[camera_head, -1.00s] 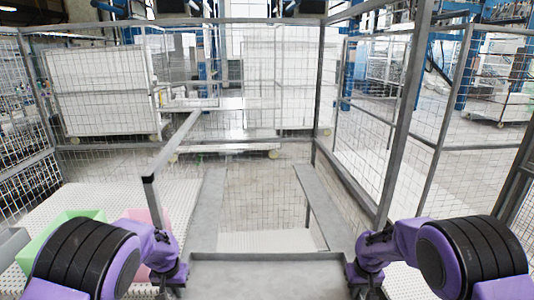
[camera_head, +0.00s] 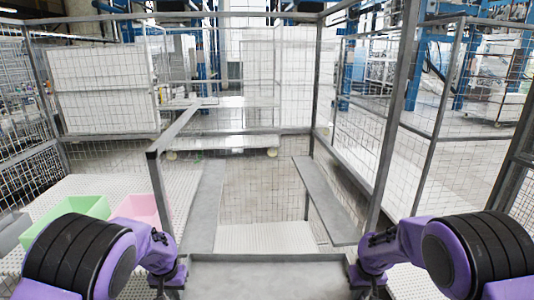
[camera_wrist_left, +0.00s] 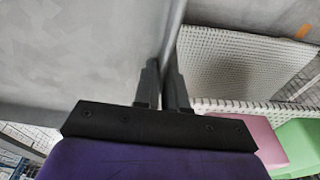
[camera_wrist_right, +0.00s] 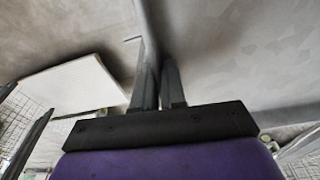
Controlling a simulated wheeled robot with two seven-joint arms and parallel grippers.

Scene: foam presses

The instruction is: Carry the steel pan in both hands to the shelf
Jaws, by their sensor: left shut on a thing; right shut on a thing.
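The steel pan (camera_head: 267,275) is a flat grey sheet-metal tray with a low rim, held level in front of me at the bottom of the head view. My left gripper (camera_head: 170,288) is shut on its left rim, and my right gripper (camera_head: 368,284) is shut on its right rim. The left wrist view shows the fingers (camera_wrist_left: 163,78) pinching the rim, and the right wrist view shows the same for the right fingers (camera_wrist_right: 158,78). Ahead stands a grey metal frame, apparently the shelf, with a left ledge (camera_head: 206,210) and a right ledge (camera_head: 325,200) and an open gap between them.
A green bin (camera_head: 62,207) and a pink bin (camera_head: 142,208) stand on a white perforated surface at the left. Wire-mesh fences enclose both sides, with a post (camera_head: 398,110) at the right. White carts (camera_head: 103,88) stand behind the mesh.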

